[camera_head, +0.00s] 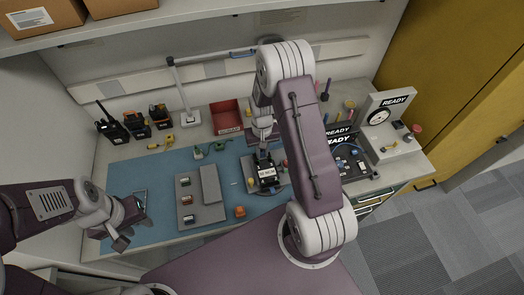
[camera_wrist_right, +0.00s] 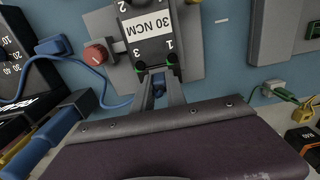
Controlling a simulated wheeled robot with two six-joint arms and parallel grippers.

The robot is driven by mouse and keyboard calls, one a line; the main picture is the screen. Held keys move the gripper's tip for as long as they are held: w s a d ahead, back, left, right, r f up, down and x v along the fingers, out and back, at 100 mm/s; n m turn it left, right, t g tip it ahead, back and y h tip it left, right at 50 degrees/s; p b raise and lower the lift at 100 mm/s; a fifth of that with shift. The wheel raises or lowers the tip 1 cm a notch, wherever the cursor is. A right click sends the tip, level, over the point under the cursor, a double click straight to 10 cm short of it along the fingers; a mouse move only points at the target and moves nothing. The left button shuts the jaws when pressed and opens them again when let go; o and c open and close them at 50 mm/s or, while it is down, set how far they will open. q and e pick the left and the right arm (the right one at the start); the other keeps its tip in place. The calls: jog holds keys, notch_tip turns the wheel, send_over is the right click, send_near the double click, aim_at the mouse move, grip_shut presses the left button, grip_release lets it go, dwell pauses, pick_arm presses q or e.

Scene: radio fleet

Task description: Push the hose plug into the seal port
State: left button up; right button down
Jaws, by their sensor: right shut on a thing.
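The radio body (camera_wrist_right: 150,50) with a "30 NCM" label lies in a grey fixture in the right wrist view; it also shows in the head view (camera_head: 267,172). My right gripper (camera_wrist_right: 160,82) is at its near end, between the marks 1 and 3. It is shut on a small dark blue piece, which looks like the hose plug (camera_wrist_right: 158,90); a blue hose (camera_wrist_right: 110,105) runs towards it from the left. The seal port is hidden at the fingertips, and I cannot tell whether the plug is in it. My left gripper (camera_head: 131,229) is open and empty over the mat's left end.
A red knob (camera_wrist_right: 97,54) and another blue plug (camera_wrist_right: 54,45) are left of the radio in the wrist view. A grey tray (camera_head: 202,212) with small parts lies on the blue mat. A red bin (camera_head: 225,115) and several handheld radios stand behind. A READY gauge stand (camera_head: 388,125) is at right.

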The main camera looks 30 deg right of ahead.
aim_at(262, 151)
jog(key=c, duration=1.3)
grip_release()
jog(key=o, duration=0.5)
jog(key=shift+r+p, duration=2.2)
jog(key=shift+r, duration=0.35)
